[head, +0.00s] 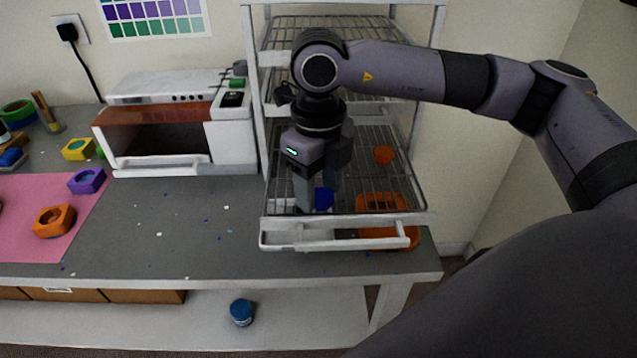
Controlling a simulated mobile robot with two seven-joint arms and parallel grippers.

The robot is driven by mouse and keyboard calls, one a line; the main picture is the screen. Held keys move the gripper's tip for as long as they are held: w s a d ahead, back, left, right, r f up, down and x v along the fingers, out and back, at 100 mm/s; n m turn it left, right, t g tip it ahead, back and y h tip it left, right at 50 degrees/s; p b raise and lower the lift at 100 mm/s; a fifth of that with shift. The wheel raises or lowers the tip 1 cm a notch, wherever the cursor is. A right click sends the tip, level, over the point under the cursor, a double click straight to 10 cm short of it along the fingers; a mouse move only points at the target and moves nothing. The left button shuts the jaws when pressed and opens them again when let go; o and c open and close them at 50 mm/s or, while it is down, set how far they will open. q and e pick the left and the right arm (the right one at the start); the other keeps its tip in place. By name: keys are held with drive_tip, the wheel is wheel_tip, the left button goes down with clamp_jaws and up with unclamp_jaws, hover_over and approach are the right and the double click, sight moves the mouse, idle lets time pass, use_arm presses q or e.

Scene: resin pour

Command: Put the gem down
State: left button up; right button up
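A blue gem (324,199) is at the fingertips of my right gripper (316,194), over the lower wire shelf (362,185) of the white rack. My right gripper points down, one pale finger directly to the left of the gem. The other finger is partly hidden behind the gem and the hand. I cannot tell whether the fingers press on the gem or whether it rests on the wires. An orange gem-like piece (384,155) lies farther back on the same shelf. My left gripper is not in view.
An orange tray (402,237) shows at the rack's front right. The rack's white front rail (335,240) and side posts are close to my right arm. A small oven (175,130) stands left of the rack. Moulds sit on a pink mat (85,215). A blue-lidded jar (241,312) stands below.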

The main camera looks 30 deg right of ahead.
sight(318, 193)
wheel_tip(318, 193, up, 12)
drive_tip(key=shift+r+b, duration=0.25)
drive_tip(key=shift+b, duration=0.1)
idle(0.4)
idle(0.5)
